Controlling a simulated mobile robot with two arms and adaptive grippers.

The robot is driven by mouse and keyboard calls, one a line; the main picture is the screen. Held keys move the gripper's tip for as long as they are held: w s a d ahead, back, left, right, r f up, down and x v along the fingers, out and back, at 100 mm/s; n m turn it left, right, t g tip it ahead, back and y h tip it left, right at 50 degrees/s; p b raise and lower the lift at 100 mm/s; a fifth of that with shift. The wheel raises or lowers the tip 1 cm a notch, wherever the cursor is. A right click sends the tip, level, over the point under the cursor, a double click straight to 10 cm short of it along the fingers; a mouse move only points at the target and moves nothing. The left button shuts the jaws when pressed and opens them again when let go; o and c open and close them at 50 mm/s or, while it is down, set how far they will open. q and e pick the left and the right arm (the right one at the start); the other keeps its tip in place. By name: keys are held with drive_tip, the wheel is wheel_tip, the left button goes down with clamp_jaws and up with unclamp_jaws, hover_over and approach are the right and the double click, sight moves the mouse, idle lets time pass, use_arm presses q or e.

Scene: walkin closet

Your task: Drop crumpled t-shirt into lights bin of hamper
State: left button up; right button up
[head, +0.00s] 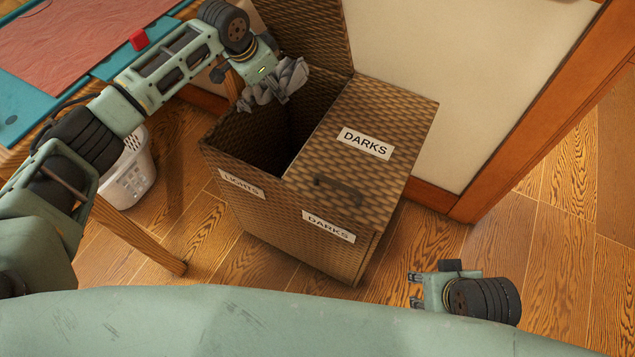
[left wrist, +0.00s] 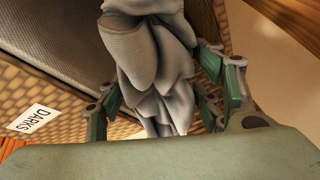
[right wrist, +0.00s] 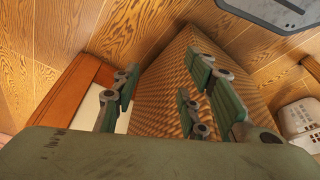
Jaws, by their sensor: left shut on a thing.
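The grey crumpled t-shirt (head: 274,86) hangs from my left gripper (head: 268,76), above the open lights side of the hamper. The left wrist view shows the shirt (left wrist: 158,65) bunched between the left gripper's fingers (left wrist: 160,95). The woven brown hamper (head: 290,228) has its lights bin open on the left, marked by a LIGHTS label (head: 241,184); its inside is dark. The darks lid (head: 375,115) is closed. My right gripper (head: 414,290) is low at the front right, apart from the hamper. Its fingers are spread and empty in the right wrist view (right wrist: 165,95).
A table with a teal and red mat (head: 60,40) and a small red block (head: 139,40) is at the upper left. A white basket (head: 130,175) stands below it, near a wooden table leg (head: 140,235). A wall is behind the hamper. Wood floor is clear at right.

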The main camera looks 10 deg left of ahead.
use_arm(q)
drive_tip(key=shift+f+b, duration=0.45)
drive_tip(key=shift+f, duration=0.05)
use_arm(e)
drive_tip(key=shift+v, duration=1)
drive_tip(key=shift+s, duration=0.1)
use_arm(q)
drive_tip(key=o, duration=1.3)
use_arm(e)
drive_tip(key=shift+f, duration=0.1)
use_arm(q)
drive_tip(key=v, duration=1.2)
